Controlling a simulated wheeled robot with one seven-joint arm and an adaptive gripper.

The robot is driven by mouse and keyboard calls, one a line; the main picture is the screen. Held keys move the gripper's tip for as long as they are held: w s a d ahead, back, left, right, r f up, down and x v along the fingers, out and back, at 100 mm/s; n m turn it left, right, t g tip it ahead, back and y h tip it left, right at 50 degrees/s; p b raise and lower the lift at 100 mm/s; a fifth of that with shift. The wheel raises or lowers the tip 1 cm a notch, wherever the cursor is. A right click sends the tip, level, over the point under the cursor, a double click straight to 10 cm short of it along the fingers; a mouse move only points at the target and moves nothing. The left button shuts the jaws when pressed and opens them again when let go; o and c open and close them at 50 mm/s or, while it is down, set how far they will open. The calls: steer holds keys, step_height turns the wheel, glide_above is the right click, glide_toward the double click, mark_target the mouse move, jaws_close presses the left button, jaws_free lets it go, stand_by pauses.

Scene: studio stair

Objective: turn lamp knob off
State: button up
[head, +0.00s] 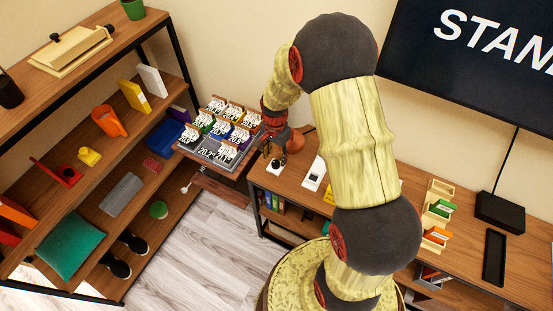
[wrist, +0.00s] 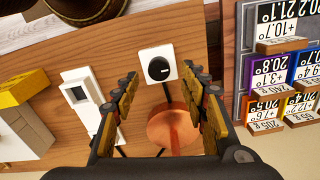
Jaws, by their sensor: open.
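The lamp knob (wrist: 158,68) is a round black dial on a white square plate, lying on the wooden desk top. In the wrist view it sits just beyond and between my fingertips. My gripper (wrist: 160,78) is open, with one finger on each side and nothing between them; I cannot tell its height above the knob. A copper-coloured round piece (wrist: 172,130), perhaps the lamp, shows between the fingers, with a dark cord running from the plate towards it. In the head view my gripper (head: 275,152) is over the knob plate (head: 275,167).
A white device with a small screen (wrist: 82,98) lies left of the knob in the wrist view. A rack of numbered tags (wrist: 280,85) is at the right. A yellow block (wrist: 22,88) is at far left. A shelf unit (head: 75,175) stands left in the head view.

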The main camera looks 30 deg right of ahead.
mark_target(276, 162)
step_height(276, 162, up, 9)
steer(key=shift+f, duration=0.2)
stand_by(0.6)
